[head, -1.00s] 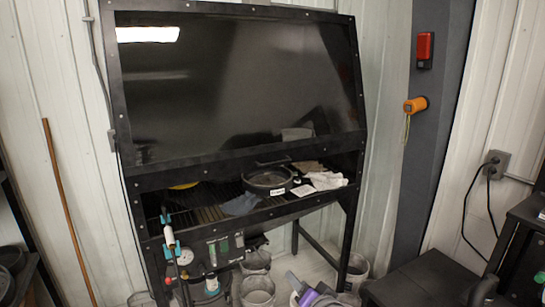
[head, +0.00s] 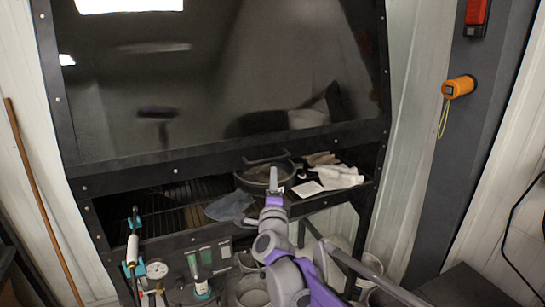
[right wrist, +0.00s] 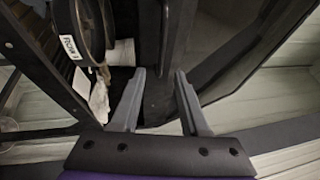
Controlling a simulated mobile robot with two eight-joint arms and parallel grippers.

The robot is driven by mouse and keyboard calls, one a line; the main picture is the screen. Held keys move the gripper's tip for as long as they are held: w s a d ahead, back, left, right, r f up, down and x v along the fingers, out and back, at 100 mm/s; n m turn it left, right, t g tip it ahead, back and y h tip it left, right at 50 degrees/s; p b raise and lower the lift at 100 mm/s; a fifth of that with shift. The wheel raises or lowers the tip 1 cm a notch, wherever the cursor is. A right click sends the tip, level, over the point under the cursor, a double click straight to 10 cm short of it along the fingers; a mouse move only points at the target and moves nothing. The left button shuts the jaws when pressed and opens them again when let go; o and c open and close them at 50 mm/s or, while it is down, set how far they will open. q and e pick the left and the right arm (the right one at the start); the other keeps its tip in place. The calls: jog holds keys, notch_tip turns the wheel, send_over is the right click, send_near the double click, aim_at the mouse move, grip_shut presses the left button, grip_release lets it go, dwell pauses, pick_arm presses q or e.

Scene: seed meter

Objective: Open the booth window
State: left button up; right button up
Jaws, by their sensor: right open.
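The booth window (head: 220,75) is a large dark glossy pane in a bolted black frame, and it is down over the upper front of the booth. A small dark handle-like bar (head: 266,158) shows at its lower edge, in front of a round pan. My right gripper (head: 273,180) is raised in front of the booth opening, just below that bar in the picture. In the right wrist view, the gripper (right wrist: 158,76) is open and empty, with a dark frame bar beyond its fingertips. Whether the fingers touch anything cannot be told. My left gripper is out of view.
The round pan (head: 262,177), a white cloth (head: 338,176) and a blue-grey rag (head: 229,207) lie on the booth's grate. A gauge (head: 157,269) and a torch-like tool (head: 132,249) are at the front left. Buckets (head: 252,291) stand below.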

aim_at(273, 159)
jog(key=p+x, duration=0.2)
jog(key=x, duration=0.8)
jog(key=shift+c, duration=0.3)
grip_shut()
dwell(1.0)
